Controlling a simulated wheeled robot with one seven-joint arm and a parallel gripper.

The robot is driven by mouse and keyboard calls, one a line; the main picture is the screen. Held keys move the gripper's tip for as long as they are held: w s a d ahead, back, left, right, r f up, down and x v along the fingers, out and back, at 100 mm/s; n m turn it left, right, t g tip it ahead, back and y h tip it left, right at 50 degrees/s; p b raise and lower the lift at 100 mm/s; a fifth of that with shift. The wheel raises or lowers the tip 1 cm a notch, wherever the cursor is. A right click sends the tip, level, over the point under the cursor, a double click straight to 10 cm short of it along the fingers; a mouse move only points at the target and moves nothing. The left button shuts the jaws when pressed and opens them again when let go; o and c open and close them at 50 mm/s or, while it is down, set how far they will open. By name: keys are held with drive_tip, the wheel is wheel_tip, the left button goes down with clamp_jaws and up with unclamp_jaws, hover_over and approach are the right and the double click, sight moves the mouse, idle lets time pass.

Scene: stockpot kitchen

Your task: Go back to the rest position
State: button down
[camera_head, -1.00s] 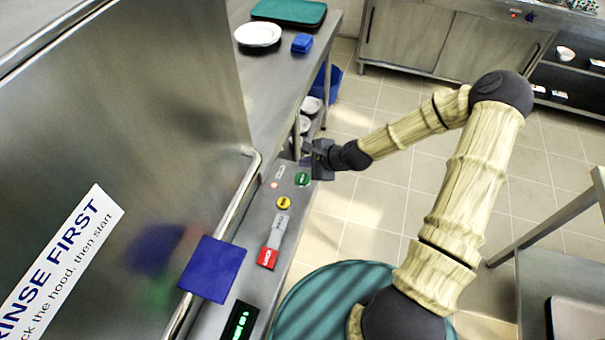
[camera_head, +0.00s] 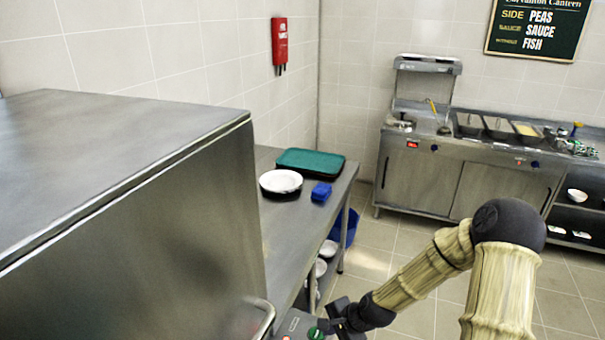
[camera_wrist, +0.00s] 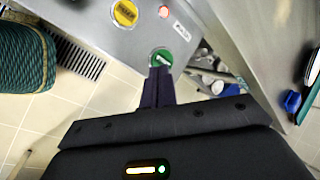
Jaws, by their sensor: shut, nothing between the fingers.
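My gripper (camera_head: 338,320) is at the bottom of the head view, at the end of my bent arm, beside the machine's front panel. In the wrist view its fingers (camera_wrist: 159,84) are together and empty. Their tips are at or just in front of the green round button (camera_wrist: 161,58); I cannot tell whether they touch it. The green button also shows in the head view (camera_head: 316,333), close to the gripper. A yellow button (camera_wrist: 125,13) and a small lit red lamp (camera_wrist: 164,11) are on the same panel.
The large steel hood (camera_head: 130,190) fills the left, with its bar handle (camera_head: 262,318) low down. A steel table (camera_head: 325,215) behind holds a white plate (camera_head: 281,181), green trays (camera_head: 310,162) and a blue sponge (camera_head: 321,192). Tiled floor (camera_head: 420,318) lies open right of the table.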

drive_tip(key=s+d+r+n+h, duration=0.2)
drive_tip(key=s+d+r+n, duration=0.2)
drive_tip(key=s+r+n, duration=0.2)
drive_tip(key=s+d+r+n+g+h, duration=0.1)
drive_tip(key=s+d+r+n+h, duration=0.2)
drive_tip(key=s+r+n, duration=0.3)
wheel_tip(320, 180, up, 5)
drive_tip(key=shift+s+d+f, duration=0.2)
drive_tip(key=shift+s+d, duration=0.45)
drive_tip(key=shift+s, duration=0.35)
drive_tip(key=shift+w, duration=0.1)
